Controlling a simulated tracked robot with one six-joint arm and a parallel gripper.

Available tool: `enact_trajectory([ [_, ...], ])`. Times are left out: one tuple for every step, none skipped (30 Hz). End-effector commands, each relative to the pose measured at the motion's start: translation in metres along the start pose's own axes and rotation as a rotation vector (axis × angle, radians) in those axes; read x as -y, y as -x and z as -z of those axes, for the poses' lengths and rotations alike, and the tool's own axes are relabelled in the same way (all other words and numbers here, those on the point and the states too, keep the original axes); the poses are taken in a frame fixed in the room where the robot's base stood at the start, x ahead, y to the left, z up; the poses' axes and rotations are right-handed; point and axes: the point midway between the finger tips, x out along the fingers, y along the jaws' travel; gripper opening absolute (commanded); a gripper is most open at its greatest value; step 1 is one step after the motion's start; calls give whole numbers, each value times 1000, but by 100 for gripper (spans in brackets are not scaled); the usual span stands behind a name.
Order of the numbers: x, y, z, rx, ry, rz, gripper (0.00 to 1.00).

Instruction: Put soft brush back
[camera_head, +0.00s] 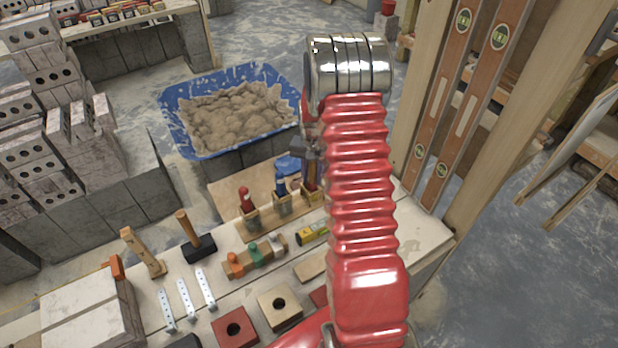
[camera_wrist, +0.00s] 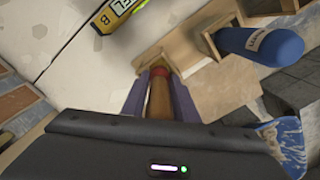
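My gripper (camera_wrist: 160,82) points down over the row of wooden holders on the bench; in the head view it is partly behind my red arm (camera_head: 306,160). Its two purplish fingers lie close against both sides of a brown handle with a red end (camera_wrist: 158,98), which I take for the soft brush. The brush's red part shows in the head view (camera_head: 311,188), at the rightmost wooden holder (camera_head: 312,196). That holder is also in the wrist view (camera_wrist: 152,57). Whether the brush is fully seated or slightly above it I cannot tell. The bristles are not clearly visible.
A blue-handled tool (camera_wrist: 262,42) stands in the neighbouring holder, and a red one (camera_head: 244,197) stands further left. A yellow level (camera_head: 312,235) lies in front. A blue mortar tub (camera_head: 190,145) stands behind.

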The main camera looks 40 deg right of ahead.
Motion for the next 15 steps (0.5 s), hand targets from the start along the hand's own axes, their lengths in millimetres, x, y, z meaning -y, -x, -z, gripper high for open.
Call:
enact_trajectory([
  [0, 0, 0, 0, 0, 0, 30],
  [0, 0, 0, 0, 0, 0, 33],
  [0, 0, 0, 0, 0, 0, 35],
  [0, 0, 0, 0, 0, 0, 38],
  [0, 0, 0, 0, 0, 0, 40],
  [0, 0, 0, 0, 0, 0, 42],
  [0, 0, 0, 0, 0, 0, 44],
  [0, 0, 0, 0, 0, 0, 44],
  [0, 0, 0, 0, 0, 0, 44],
  [0, 0, 0, 0, 1, 0, 44],
  [0, 0, 0, 0, 1, 0, 44],
  [0, 0, 0, 0, 1, 0, 44],
  [0, 0, 0, 0, 1, 0, 44],
  [0, 0, 0, 0, 1, 0, 44],
  [0, 1, 0, 0, 1, 0, 44],
])
